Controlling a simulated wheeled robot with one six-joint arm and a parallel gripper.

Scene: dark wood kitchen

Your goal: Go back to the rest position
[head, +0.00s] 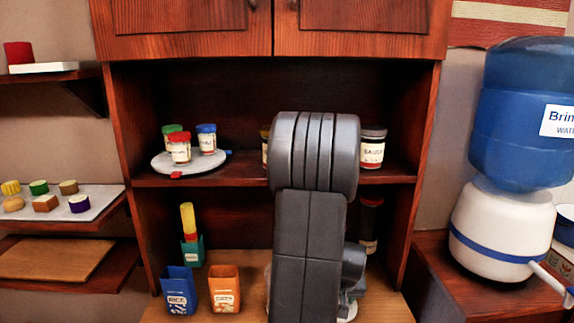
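My arm (311,240) stands upright in the middle of the head view, in front of the open wooden cabinet (128,140). Its thick grey links block part of the shelf and the counter. My gripper is not visible, so I cannot see its fingers or whether it holds anything.
A round grey tray (162,168) with several capped jars is on the cabinet shelf (245,180). A sauce jar (372,149) stands right of my arm. Blue (179,290) and orange (224,290) boxes stand on the counter (252,262). A water dispenser (505,225) is at right.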

